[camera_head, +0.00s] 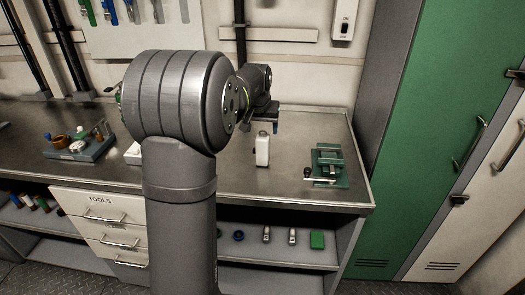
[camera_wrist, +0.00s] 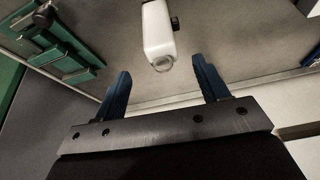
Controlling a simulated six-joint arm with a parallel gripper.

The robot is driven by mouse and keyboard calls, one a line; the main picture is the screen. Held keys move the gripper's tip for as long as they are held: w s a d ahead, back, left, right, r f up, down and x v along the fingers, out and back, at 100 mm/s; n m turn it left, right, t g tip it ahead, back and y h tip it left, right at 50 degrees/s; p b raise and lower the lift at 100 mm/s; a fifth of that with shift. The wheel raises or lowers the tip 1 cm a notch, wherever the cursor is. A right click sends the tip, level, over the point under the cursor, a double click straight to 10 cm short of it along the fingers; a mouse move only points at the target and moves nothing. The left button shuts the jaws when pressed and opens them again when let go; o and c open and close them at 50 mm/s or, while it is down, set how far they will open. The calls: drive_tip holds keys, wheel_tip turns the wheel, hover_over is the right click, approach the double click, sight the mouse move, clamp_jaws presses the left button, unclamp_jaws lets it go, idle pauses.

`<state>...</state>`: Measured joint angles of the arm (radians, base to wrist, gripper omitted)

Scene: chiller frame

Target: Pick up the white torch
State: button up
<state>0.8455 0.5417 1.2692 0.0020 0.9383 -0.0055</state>
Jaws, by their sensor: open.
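My gripper (camera_wrist: 163,84) is open, with two blue fingers spread apart. The torch lies beyond the fingertips, roughly in line with the gap between them, and nothing is held. In the head view my gripper (camera_head: 264,117) is above and close to the torch, and its fingers are partly hidden.
A green vise-like fixture (camera_head: 327,165) with a handle sits right of the torch. A tray of small parts (camera_head: 80,146) is at the left. A tall green locker (camera_head: 440,130) borders the bench on the right. Bare bench lies around the torch.

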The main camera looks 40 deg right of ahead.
sight(263, 136)
drive_tip(key=x, duration=0.9)
drive_tip(key=shift+w+d+f, duration=0.1)
drive_tip(key=shift+w+d, duration=0.15)
drive_tip(key=shift+w, duration=0.05)
drive_tip(key=c, duration=1.2)
